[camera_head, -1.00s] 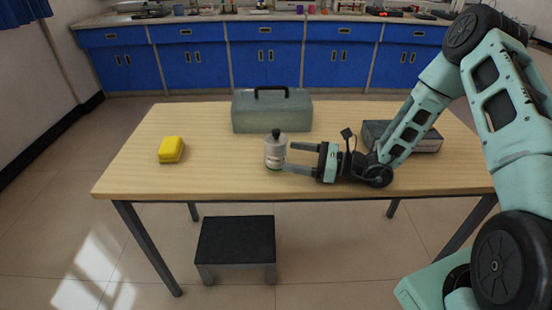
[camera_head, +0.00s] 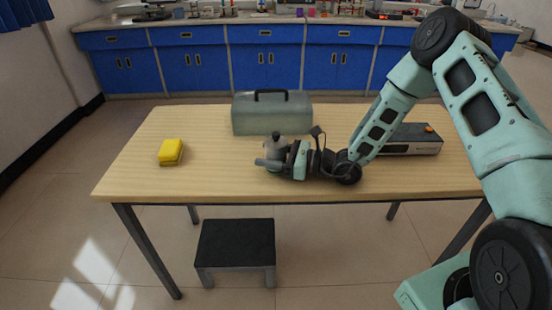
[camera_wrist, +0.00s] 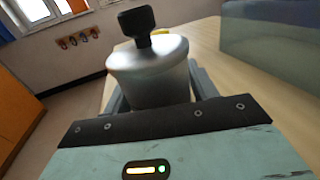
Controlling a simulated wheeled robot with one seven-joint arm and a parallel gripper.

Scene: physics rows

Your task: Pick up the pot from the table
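The pot (camera_head: 276,147) is a small silvery-grey vessel with a black knob on its lid. It stands upright near the middle of the wooden table (camera_head: 215,185). In the wrist view the pot (camera_wrist: 150,75) fills the upper middle, directly in front of my gripper. My gripper (camera_head: 268,162) reaches in from the right, low over the table, with its fingers on either side of the pot. In the wrist view the fingers of my gripper (camera_wrist: 158,95) look spread around the body, with no clear grip. The pot's lower part is hidden.
A grey-green toolbox (camera_head: 272,115) with a black handle stands behind the pot. A yellow block (camera_head: 171,152) lies to the left, with bare table between. A grey box (camera_head: 412,140) with an orange part lies at the right, behind my arm.

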